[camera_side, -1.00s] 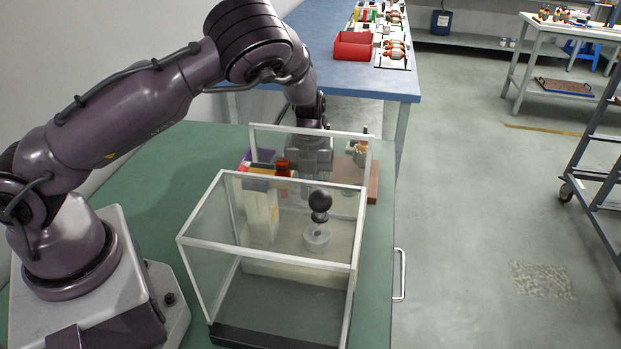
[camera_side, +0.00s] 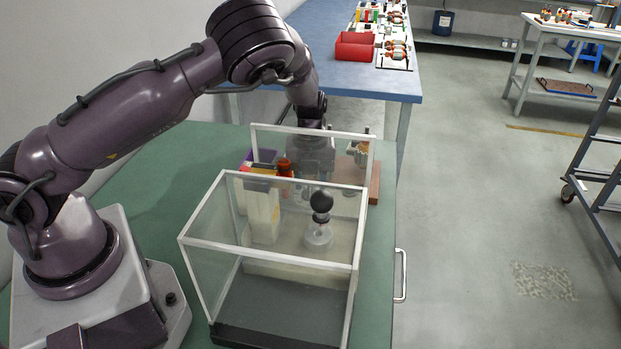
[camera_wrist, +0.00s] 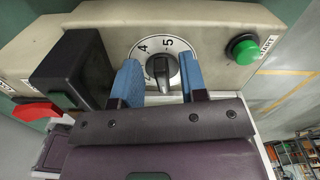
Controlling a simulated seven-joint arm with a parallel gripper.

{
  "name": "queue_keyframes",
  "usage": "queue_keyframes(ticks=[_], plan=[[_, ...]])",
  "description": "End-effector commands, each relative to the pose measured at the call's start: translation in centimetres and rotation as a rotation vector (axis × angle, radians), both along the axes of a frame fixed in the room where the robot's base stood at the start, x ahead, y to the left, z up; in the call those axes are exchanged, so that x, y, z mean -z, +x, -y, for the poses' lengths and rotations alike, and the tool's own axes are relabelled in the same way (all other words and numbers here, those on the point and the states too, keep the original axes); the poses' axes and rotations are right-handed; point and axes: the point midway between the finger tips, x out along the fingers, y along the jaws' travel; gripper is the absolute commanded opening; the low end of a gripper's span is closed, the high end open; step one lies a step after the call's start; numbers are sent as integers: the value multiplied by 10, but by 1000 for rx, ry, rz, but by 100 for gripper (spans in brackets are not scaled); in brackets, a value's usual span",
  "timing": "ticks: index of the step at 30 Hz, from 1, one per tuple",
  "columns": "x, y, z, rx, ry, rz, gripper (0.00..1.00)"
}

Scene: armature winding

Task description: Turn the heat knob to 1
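The heat knob (camera_wrist: 160,70) is black and sits on a round white dial (camera_wrist: 139,58) on a beige panel. The numbers 4 and 5 show at the dial's top. The knob's narrow grip stands roughly upright, toward the gap between 4 and 5; its exact pointer is hard to make out. My gripper (camera_wrist: 160,64) has its two blue fingers apart, one on each side of the knob, with visible gaps to it. In the side view my gripper (camera_side: 314,155) is low behind the clear guard, its fingertips and the knob hidden.
A green button (camera_wrist: 244,49) is right of the dial; a dark block (camera_wrist: 75,65) and a red switch (camera_wrist: 37,112) are left. The clear guard (camera_side: 268,255) has a black ball-topped lever (camera_side: 321,201) inside. A red bin (camera_side: 355,46) stands on the blue bench.

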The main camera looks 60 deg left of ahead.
Motion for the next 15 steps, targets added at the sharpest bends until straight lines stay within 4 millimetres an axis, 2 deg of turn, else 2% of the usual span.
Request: queue_keyframes(ticks=[4, 7, 15], plan=[[-4, 0, 0, 1, 0, 1, 39], [-16, 1, 0, 2, 1, 2, 39], [-75, 1, 1, 2, -1, 5, 39]])
